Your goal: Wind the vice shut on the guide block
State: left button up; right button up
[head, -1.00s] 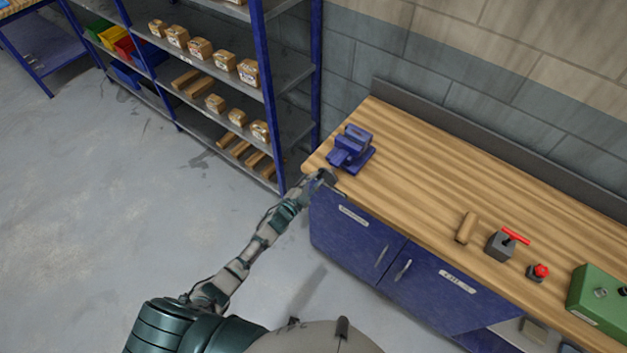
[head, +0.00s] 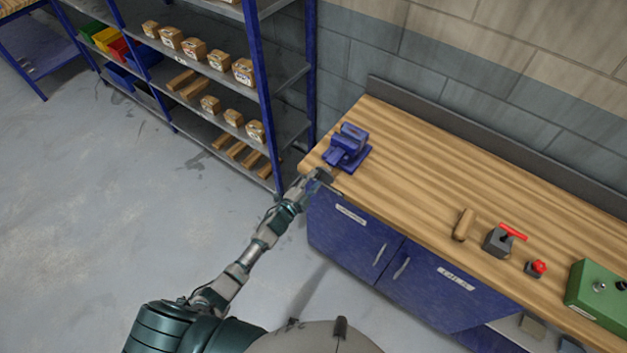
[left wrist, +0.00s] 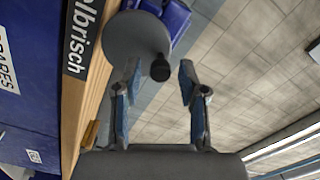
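The blue vice (head: 347,147) stands on the near left corner of the wooden workbench. In the left wrist view, part of its blue body (left wrist: 168,17) shows behind a round grey handwheel (left wrist: 130,38) with a black knob (left wrist: 160,70). My left gripper (left wrist: 159,72) is open, with its fingers apart on either side of the knob; I cannot tell whether either finger touches it. In the head view the left gripper (head: 320,177) is at the bench edge, just in front of the vice. I cannot make out a guide block in the jaws. My right gripper is not in view.
On the bench (head: 430,160) stand a wooden block (head: 463,224), a grey fixture with a red handle (head: 500,240), a red button (head: 538,267) and a green box (head: 598,292). Blue shelving (head: 265,95) stands left of the bench. The bench middle is clear.

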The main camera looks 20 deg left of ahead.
pick_arm(q)
jog(key=p+v, duration=0.2)
jog(key=v, duration=0.5)
jog(key=shift+p, duration=0.4)
